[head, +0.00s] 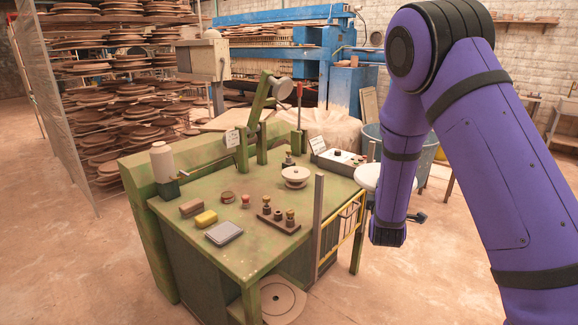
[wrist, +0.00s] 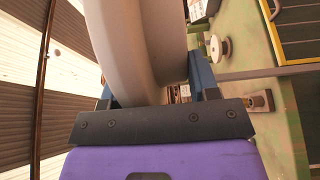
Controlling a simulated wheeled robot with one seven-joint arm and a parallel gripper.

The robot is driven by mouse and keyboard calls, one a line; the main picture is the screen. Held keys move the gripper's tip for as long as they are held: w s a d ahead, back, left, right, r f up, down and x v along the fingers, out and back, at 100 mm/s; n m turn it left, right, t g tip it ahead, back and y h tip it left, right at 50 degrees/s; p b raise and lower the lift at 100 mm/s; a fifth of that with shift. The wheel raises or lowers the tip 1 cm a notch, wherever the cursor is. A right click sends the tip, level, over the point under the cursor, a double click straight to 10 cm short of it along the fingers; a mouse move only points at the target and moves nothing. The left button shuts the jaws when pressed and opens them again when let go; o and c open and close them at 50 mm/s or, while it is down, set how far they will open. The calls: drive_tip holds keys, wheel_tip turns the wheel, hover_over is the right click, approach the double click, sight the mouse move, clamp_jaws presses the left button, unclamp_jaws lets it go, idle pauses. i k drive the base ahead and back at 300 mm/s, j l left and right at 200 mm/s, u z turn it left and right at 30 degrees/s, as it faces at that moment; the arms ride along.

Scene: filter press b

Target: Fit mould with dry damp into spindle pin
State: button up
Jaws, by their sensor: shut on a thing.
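My gripper (wrist: 154,85) is shut on a large pale round mould (wrist: 125,45), which fills the upper middle of the wrist view between the two blue fingers. In the head view my gripper is hidden behind my purple arm. A white round edge just left of the arm (head: 366,177) looks like the held mould, beyond the table's right side. A pale spool-shaped wheel head (head: 295,177) stands on the green table; it also shows in the wrist view (wrist: 220,47). I cannot make out the spindle pin, nor any dry or damp marking.
A lever arm (head: 256,115) rises at the back. A yellow rail (head: 344,235) edges the right side.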

sight(295, 172)
drive_tip(key=i+l+u, duration=0.1)
drive_tip(key=u, duration=0.25)
drive_tip(key=i+l+u, duration=0.15)
drive_tip(key=u, duration=0.25)
drive_tip(key=i+l+u, duration=0.1)
drive_tip(key=i+l, duration=0.2)
drive_tip(key=i+l+u, duration=0.1)
drive_tip(key=i+l, duration=0.15)
drive_tip(key=l, duration=0.2)
drive_tip(key=i+l+u, duration=0.15)
drive_tip(key=i+l, duration=0.15)
drive_tip(key=i+l+u, duration=0.1)
drive_tip(key=l, duration=0.4)
drive_tip(key=i, duration=0.1)
